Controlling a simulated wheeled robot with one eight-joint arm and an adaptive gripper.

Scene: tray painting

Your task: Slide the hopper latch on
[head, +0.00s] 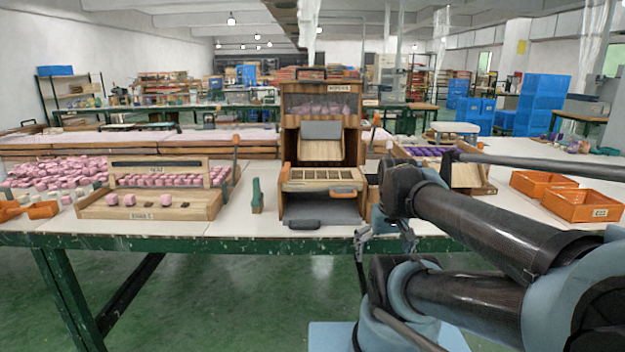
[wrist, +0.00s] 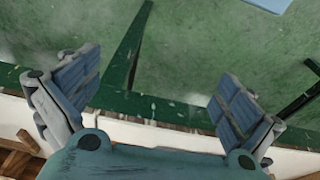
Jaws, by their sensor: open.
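The wooden hopper (head: 291,135) stands on the table, its upper bin full of pink pieces behind a clear front. A grey flap hangs below the bin. A slotted tray (head: 300,180) sits lower down, with an orange handle (head: 343,191) at its right front. A dark sliding plate with a grey handle (head: 304,224) lies beneath. I cannot tell which part is the latch. My gripper (head: 386,243) is open and empty, right of the hopper by the table's front edge. In the wrist view its fingers (wrist: 158,92) are spread wide over the table edge and floor.
A wooden rack (head: 205,206) with pink pieces and a green upright piece (head: 257,195) stand left of the hopper. A tray with purple pieces (head: 478,186) stands to its right. Orange bins (head: 583,206) sit at the far right. The green table edge (head: 200,243) runs along the front.

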